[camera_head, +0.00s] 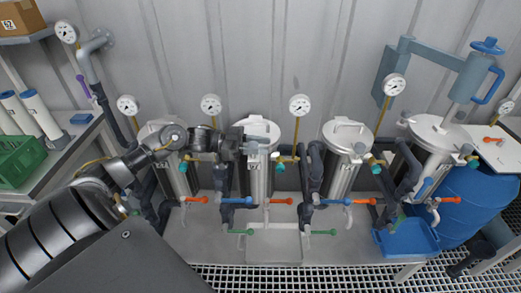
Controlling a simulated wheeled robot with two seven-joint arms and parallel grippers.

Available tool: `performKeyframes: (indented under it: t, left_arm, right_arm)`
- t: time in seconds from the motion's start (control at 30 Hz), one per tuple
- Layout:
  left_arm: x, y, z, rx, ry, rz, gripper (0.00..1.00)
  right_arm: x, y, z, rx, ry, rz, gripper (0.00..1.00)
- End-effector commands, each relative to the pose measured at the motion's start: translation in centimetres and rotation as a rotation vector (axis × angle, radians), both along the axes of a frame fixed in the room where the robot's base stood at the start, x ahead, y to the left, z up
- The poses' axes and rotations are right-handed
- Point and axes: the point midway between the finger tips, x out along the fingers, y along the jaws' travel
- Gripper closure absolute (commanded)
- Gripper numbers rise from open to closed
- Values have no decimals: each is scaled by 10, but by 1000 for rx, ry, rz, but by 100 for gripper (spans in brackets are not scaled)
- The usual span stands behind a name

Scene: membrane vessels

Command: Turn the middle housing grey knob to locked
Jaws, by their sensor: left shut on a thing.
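The middle housing (260,178) is an upright steel cylinder with a pale lid (259,126), in the row along the back wall. My left arm reaches in from the left, in front of the left housing. My left gripper (242,143) is at the left front of the middle housing, just under its lid, and is shut. It appears to be shut on the grey knob there. The fingers cover the knob, so its turned position cannot be told. My right gripper is not in view.
Similar housings stand left (178,180) and right (343,175). Gauges rise behind them. Red (281,201), blue and green (241,232) valve handles sit low in front. A blue barrel (470,205) and blue tray (408,240) are at right, a green crate (20,158) at left.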

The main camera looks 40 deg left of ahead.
Motion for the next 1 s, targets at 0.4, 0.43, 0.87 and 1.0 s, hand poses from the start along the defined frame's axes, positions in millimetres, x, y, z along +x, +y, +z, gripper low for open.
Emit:
performKeyframes:
  t: [0.4, 0.43, 0.87, 1.0]
  left_arm:
    - [0, 0, 2, 0, -7, -98, 92]
    - [0, 0, 2, 0, -7, -100, 92]
    - [0, 0, 3, 1, -8, -100, 61]
    - [-1, 0, 2, 1, -5, -101, 48]
  right_arm:
    - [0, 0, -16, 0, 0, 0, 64]
    - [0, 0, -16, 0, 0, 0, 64]
    - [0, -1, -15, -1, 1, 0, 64]
    - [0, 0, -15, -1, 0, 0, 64]
